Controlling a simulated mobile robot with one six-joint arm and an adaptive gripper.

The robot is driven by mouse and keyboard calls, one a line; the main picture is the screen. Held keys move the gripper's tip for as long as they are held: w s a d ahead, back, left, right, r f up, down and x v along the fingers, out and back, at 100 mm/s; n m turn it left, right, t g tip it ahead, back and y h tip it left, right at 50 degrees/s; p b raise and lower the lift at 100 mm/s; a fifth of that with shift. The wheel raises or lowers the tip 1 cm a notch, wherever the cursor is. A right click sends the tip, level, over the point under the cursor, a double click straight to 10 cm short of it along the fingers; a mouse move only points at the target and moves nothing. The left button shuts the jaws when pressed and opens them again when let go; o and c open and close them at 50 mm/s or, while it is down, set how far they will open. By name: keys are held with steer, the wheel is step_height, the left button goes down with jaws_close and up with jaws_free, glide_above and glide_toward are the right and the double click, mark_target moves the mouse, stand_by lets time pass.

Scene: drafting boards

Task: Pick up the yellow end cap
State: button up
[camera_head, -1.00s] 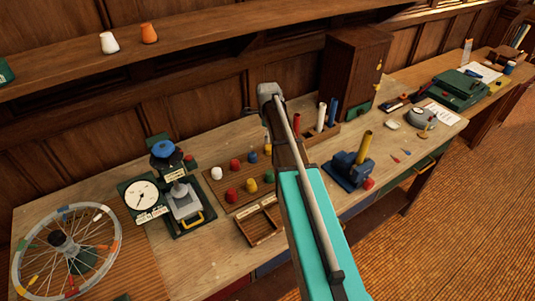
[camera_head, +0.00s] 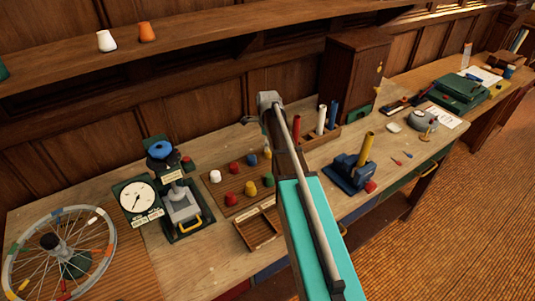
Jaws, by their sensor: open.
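The yellow end cap (camera_head: 251,188) stands upright on a wooden board (camera_head: 242,209) on the bench, in the front row between a red cap (camera_head: 232,198) and a green cap (camera_head: 268,180). Behind it are a white cap (camera_head: 215,176) and another red cap (camera_head: 233,168), with further small caps partly beside my arm. My turquoise arm link rises from the bottom and ends in a grey joint over the back of the bench, to the right of the caps. I cannot make out my gripper; it does not show.
A wooden compartment tray (camera_head: 258,231) lies in front of the cap board. A green press with a blue knob (camera_head: 160,149) stands left, beside a dial and a spoked wheel (camera_head: 60,250). Right are a blue vise (camera_head: 350,170) with a yellow tube (camera_head: 366,149) and a tube rack (camera_head: 321,137).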

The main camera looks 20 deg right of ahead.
steer(key=shift+s+d+f+b, duration=0.1)
steer(key=shift+d+f+b, duration=0.05)
steer(key=shift+f+b, duration=2.15)
steer(key=shift+c, duration=0.3)
steer(key=c, duration=1.2)
steer(key=shift+r, duration=0.1)
step_height(320, 180, up, 2)
steer(key=p, duration=0.3)
steer(key=shift+r, duration=0.25)
steer(key=shift+s+a+r+p, duration=1.3)
steer(key=shift+s+r+p, duration=0.4)
steer(key=shift+s, duration=0.25)
steer(key=shift+s+a+r+p, duration=1.3)
steer(key=shift+s+r+p, duration=0.45)
steer(key=shift+s, duration=0.2)
steer(key=shift+s+a+r+p, duration=1.3)
steer(key=shift+s+r+p, duration=0.4)
steer(key=shift+s, duration=0.25)
